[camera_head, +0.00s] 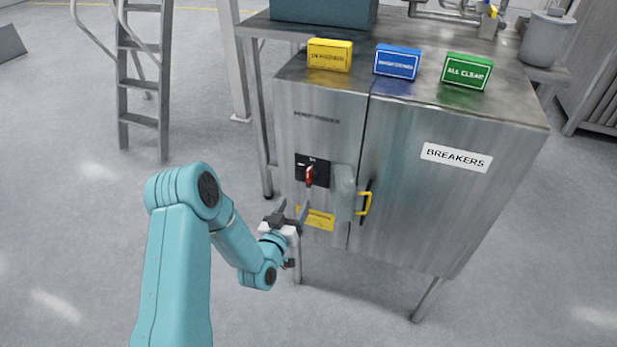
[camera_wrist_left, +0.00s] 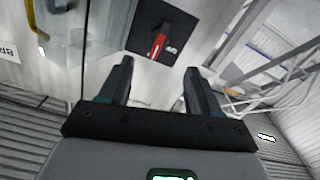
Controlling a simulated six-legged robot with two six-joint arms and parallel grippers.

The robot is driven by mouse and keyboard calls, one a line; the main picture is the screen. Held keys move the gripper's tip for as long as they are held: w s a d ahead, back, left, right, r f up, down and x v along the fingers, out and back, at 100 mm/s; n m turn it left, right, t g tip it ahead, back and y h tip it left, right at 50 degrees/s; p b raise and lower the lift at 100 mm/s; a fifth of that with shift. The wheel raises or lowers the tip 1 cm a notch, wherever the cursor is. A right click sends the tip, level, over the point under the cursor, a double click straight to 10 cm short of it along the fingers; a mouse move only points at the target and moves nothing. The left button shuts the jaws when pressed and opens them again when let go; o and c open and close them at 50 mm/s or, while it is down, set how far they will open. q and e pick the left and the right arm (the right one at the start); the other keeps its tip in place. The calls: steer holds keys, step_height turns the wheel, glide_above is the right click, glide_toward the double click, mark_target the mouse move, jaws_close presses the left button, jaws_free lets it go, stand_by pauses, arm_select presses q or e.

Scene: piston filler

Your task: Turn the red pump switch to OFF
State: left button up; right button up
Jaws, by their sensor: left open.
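The red pump switch (camera_head: 309,176) sits on a black plate (camera_head: 301,165) on the left front of the steel cabinet (camera_head: 400,160). Its handle looks roughly upright in the head view. My left gripper (camera_head: 292,207) is open and empty, in front of the cabinet and a little below and left of the switch. In the left wrist view the red switch (camera_wrist_left: 157,45) shows ahead, beyond and between the two open fingertips (camera_wrist_left: 160,68), apart from them. The lettering on the plate is too small to read surely. My right gripper is not in view.
A clear cover (camera_head: 344,192) stands out just right of the switch, beside a yellow door handle (camera_head: 364,203). A yellow label (camera_head: 316,218) is below the switch. Yellow, blue and green boxes (camera_head: 397,61) stand on top. A ladder (camera_head: 140,80) stands behind left; the floor at left is open.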

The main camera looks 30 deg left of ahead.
mark_target(308, 180)
arm_select(q)
steer(key=p+x, duration=0.1)
steer(key=x, duration=0.9)
steer(key=shift+w, duration=0.3)
steer(key=shift+w+r, duration=0.1)
steer(key=shift+w, duration=0.25)
steer(key=shift+w+a, duration=0.1)
steer(key=c, duration=1)
